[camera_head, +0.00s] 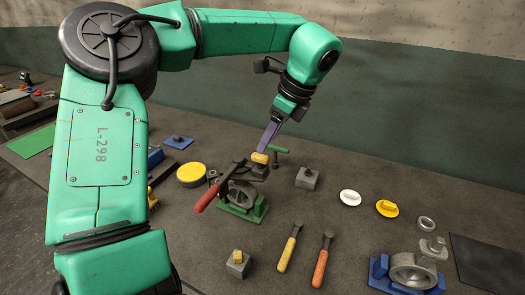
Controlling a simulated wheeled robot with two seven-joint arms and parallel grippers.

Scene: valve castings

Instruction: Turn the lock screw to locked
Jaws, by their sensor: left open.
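A valve casting (241,190) sits in a green-based fixture (256,214) near the middle of the bench. A toggle lever with a red handle (206,197) slants across its left side. No label shows which of these is the lock screw. My left gripper (264,149) is open, pointing down just above the yellow knob. Its fingers overlap in this view, and contact with the knob cannot be told. My right gripper is not in view.
Yellow-handled (288,250) and orange-handled (321,262) tools lie in front. Grey blocks stand at front (237,265) and right (307,179). White (350,197) and yellow (387,208) caps lie right, near a second casting in a blue fixture (379,274). A yellow disc (191,174) lies left.

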